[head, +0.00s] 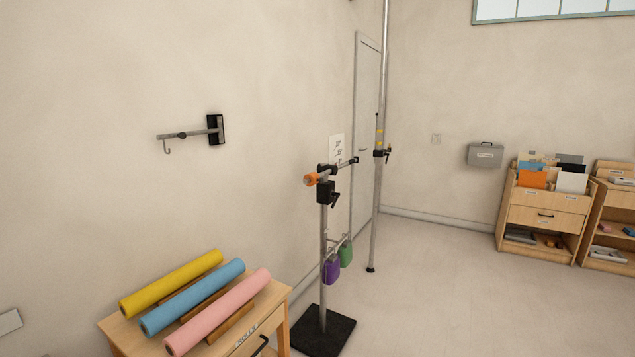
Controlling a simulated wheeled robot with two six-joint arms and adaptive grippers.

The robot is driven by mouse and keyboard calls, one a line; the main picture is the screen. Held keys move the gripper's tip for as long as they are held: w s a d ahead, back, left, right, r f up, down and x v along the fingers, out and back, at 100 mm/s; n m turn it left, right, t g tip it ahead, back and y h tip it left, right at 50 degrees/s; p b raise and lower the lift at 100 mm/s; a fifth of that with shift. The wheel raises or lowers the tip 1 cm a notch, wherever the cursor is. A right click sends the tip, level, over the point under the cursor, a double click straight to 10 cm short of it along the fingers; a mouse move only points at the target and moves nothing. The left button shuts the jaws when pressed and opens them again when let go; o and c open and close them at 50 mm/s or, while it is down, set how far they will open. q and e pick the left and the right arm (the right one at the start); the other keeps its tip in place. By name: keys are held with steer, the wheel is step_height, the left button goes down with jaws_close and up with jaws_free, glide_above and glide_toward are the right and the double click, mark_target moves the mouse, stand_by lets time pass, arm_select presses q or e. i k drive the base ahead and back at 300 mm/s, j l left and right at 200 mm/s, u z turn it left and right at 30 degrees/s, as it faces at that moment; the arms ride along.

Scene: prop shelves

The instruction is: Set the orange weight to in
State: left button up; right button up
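The orange weight (311,179) is a small round piece near the left end of a short horizontal bar at the top of a metal stand (324,240). A black clamp with a lever sits just below and right of it. The bar runs right and away to a small dark end piece. A white sheet (337,148) with dark marks is on the wall behind; its writing is too small to read. Neither of my grippers is in view.
The stand has a black square base (322,330) on the floor. Purple (331,271) and green (345,254) pieces hang low on it. A tall pole (376,210) stands behind. A wooden cabinet (200,335) with coloured rolls is front left. The floor at right is clear before wooden shelves (545,215).

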mark_target(316, 179)
steer(key=i+u, duration=0.1)
steer(key=u, duration=0.4)
steer(key=i+l+u, duration=0.2)
steer(key=i+l, duration=0.15)
steer(key=i+l+u, duration=0.2)
steer(key=i+l, duration=0.2)
steer(key=i+l+u, duration=0.15)
steer(key=i+l, duration=0.25)
steer(key=i+l+u, duration=0.2)
steer(key=l, duration=0.4)
steer(key=i, duration=0.1)
